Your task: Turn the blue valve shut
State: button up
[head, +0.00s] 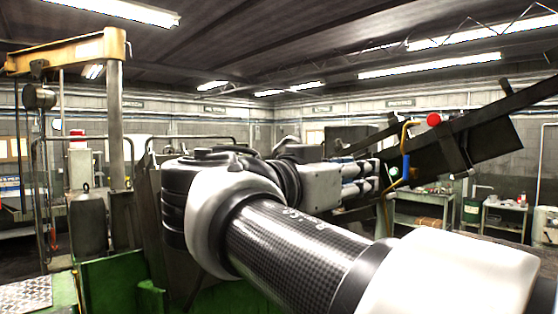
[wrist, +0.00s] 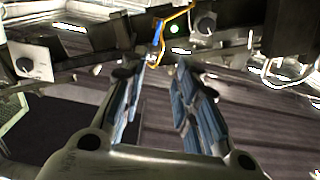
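The blue valve handle (head: 406,168) is a small upright blue lever by a yellow pipe, right of the middle in the head view. In the wrist view the blue handle (wrist: 157,33) shows beyond the fingertips, near the top and a little left of the middle between them. My gripper (head: 376,177) points right toward the handle, with a small gap showing in the head view. In the wrist view my gripper (wrist: 162,70) has its two blue-padded fingers apart with nothing between them. The valve's body is too small to make out.
A red ball-shaped knob (head: 434,119) sits above the handle by dark slanted beams (head: 490,120). A round green-white light (head: 394,173) is left of the handle. Dark round knobs on pale plates (wrist: 24,65) show in the wrist view. A workbench (head: 420,208) stands behind.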

aim_at(405, 165)
jog(key=p+x, duration=0.1)
jog(key=x, duration=0.7)
jog(key=p+x, duration=0.2)
jog(key=x, duration=0.7)
jog(key=shift+s+d, duration=0.25)
grip_shut()
